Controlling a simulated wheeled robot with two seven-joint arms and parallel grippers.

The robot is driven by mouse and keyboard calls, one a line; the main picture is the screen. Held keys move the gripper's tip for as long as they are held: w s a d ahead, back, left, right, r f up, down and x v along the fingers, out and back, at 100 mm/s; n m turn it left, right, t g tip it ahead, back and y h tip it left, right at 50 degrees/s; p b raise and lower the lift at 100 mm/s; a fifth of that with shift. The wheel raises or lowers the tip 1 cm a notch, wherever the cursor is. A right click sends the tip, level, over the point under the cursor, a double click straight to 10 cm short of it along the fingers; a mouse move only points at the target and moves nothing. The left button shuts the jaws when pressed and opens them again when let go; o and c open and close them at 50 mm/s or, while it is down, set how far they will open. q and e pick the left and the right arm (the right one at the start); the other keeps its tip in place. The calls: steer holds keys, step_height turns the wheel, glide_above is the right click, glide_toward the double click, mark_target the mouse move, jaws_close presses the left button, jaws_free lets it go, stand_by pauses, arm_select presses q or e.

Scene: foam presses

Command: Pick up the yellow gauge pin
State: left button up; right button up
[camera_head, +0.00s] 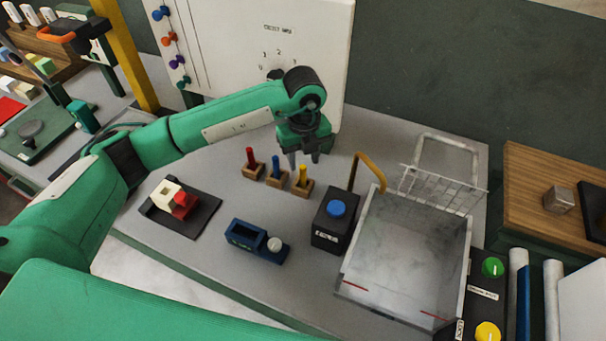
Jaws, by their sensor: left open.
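The yellow gauge pin (303,174) stands upright in a small wooden block (302,189) near the middle of the grey table. A blue pin (276,165) and a red pin (250,158) stand in similar blocks to its left. My left gripper (304,163) points down just above and behind the yellow pin. Its fingers are apart, and I see nothing held between them. I cannot tell the exact gap between the fingers and the pin. My right gripper is not in view.
A black box with a blue button (337,209) and a metal tray with a raised wire guard (405,250) stand to the right. A dark blue fixture (245,238) and a black mat with cream and red blocks (200,219) lie in front. A white panel (250,45) rises behind.

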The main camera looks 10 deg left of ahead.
mark_target(303, 167)
arm_select(q)
steer(key=shift+f, duration=0.2)
step_height(303, 167, down, 4)
steer(key=shift+a+f+p, duration=0.1)
steer(key=shift+p, duration=1.1)
steer(key=shift+f, duration=0.45)
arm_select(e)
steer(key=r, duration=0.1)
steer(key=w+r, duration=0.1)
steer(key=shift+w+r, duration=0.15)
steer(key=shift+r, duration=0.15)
arm_select(q)
jaws_close()
